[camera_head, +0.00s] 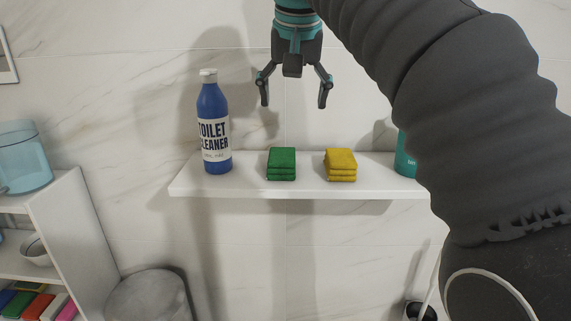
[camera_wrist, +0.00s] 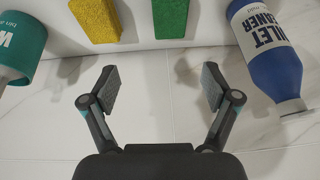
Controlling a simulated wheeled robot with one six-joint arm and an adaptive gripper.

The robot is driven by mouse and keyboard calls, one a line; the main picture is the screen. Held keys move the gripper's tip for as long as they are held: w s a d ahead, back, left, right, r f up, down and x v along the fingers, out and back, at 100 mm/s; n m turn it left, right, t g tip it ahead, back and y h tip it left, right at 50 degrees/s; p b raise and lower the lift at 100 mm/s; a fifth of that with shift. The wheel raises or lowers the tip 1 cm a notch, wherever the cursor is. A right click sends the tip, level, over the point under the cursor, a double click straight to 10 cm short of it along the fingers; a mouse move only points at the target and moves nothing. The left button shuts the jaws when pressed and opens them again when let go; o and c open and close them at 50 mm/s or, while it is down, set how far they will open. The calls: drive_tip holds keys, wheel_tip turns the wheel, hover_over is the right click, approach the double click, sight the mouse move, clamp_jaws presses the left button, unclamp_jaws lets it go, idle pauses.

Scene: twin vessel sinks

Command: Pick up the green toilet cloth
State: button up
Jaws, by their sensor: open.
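The green toilet cloth (camera_head: 281,163) is a small folded stack lying on the white wall shelf (camera_head: 300,191), between the blue bottle and the yellow cloth. It also shows at the top of the wrist view (camera_wrist: 171,18), partly cut off by the frame edge. My gripper (camera_head: 294,98) hangs above the shelf, its two fingers spread and empty. In the wrist view my gripper (camera_wrist: 158,88) has its open fingers pointing toward the shelf, with the green cloth ahead of the gap between them. The gripper and the cloth are apart.
A yellow cloth (camera_head: 341,164) lies right of the green one. A blue toilet cleaner bottle (camera_head: 213,125) stands upright to its left. A teal bottle (camera_head: 404,158) is partly hidden by my arm. A marble wall is behind; a side shelf (camera_head: 75,228) stands at left.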

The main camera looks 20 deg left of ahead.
sight(283, 150)
drive_tip(key=b+x, duration=0.1)
drive_tip(key=x, duration=0.1)
drive_tip(key=a+b+x, duration=0.1)
drive_tip(key=x, duration=0.5)
drive_tip(key=shift+a+b, duration=0.25)
drive_tip(key=shift+b, duration=0.15)
drive_tip(key=shift+s+b+x, duration=0.2)
drive_tip(key=shift+b+x, duration=0.25)
drive_tip(key=shift+x, duration=0.9)
drive_tip(key=shift+s+b+x, duration=0.25)
drive_tip(key=shift+b+x, duration=0.15)
drive_tip(key=shift+x, duration=0.9)
drive_tip(key=shift+f, duration=0.2)
drive_tip(key=c, duration=1.3)
drive_tip(key=shift+o, duration=0.2)
drive_tip(key=shift+r, duration=0.15)
